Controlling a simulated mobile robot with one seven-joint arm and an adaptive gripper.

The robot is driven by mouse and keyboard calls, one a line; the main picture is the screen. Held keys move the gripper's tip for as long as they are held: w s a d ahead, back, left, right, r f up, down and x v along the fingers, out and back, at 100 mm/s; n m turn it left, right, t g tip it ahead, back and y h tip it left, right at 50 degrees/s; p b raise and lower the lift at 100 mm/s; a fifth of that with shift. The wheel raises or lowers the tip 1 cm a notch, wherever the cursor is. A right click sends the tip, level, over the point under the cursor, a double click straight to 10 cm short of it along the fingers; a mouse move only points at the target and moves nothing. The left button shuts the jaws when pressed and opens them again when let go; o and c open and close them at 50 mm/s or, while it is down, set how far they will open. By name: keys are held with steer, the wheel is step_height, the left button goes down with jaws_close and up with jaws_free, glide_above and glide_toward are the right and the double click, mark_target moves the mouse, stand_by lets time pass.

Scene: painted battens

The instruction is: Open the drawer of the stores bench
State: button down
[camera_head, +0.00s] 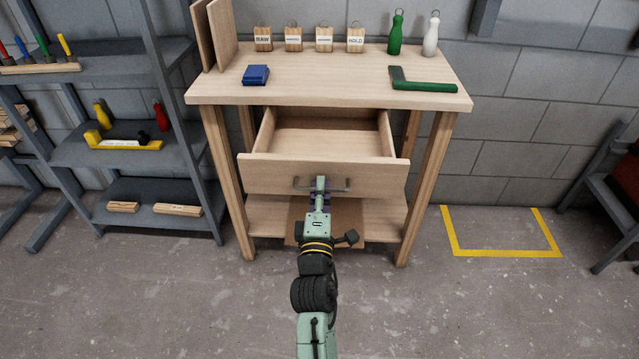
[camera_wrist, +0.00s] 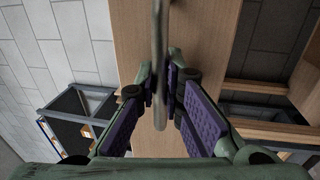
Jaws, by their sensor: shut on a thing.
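The stores bench (camera_head: 300,83) is a light wooden table against the wall. Its drawer (camera_head: 290,172) is pulled out towards me, and its inside looks empty. The drawer front carries a grey bar handle (camera_head: 341,187). My gripper (camera_head: 320,187) is at the middle of this handle. In the wrist view the handle (camera_wrist: 160,60) passes between the purple finger pads of my gripper (camera_wrist: 172,95), which is shut on it. The drawer front (camera_wrist: 205,40) lies just beyond the fingertips.
Blocks, a blue item (camera_head: 256,75), a green tool (camera_head: 422,86) and two bottles stand on the bench top. A grey shelf rack (camera_head: 130,150) is at left. Floor is clear beside a yellow outline (camera_head: 500,252).

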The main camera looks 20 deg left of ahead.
stand_by(0.3)
steer(key=c, duration=2)
jaws_free()
steer(key=shift+o, duration=0.2)
